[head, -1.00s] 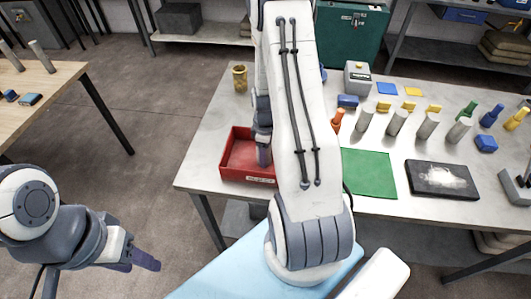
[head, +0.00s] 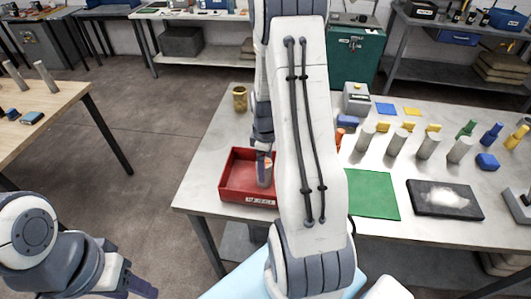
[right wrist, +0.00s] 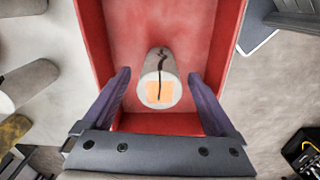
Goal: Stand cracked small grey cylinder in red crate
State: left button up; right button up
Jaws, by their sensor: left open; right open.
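The red crate (head: 236,193) stands at the table's left front corner. The cracked small grey cylinder (head: 265,175) appears to stand upright inside it, near the crate's right side in the head view. In the right wrist view the cylinder (right wrist: 160,68) shows a dark crack and an orange patch on its near end. My right gripper (head: 264,153) is open just above the cylinder, with its fingers apart on either side and clear of it. My left gripper (head: 140,287) is open and empty at the lower left, away from the table.
Several larger grey cylinders (head: 397,142) stand in a row to the right. A green mat (head: 372,194) and a dark tray with white powder (head: 445,199) lie in front of them. A brass-coloured cup (head: 240,99) stands behind the crate. My right arm hides the table's middle.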

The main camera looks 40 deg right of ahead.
notch_tip(320, 180, up, 7)
jog(key=shift+b, duration=0.45)
jog(key=shift+a+r, duration=0.1)
jog(key=shift+a, duration=0.15)
jog(key=s+a+r, duration=0.2)
jog(key=a, duration=0.7)
jog(key=s+a+r, duration=0.2)
jog(key=a, duration=0.6)
jog(key=s+a+r, duration=0.3)
jog(key=a, duration=0.6)
jog(key=s+a+y, duration=0.1)
jog(key=s+a, duration=0.4)
jog(key=s, duration=0.5)
jog(key=shift+a+r, duration=0.15)
jog(key=shift+r, duration=0.2)
jog(key=shift+w+f, duration=0.1)
jog(key=shift+f, duration=0.05)
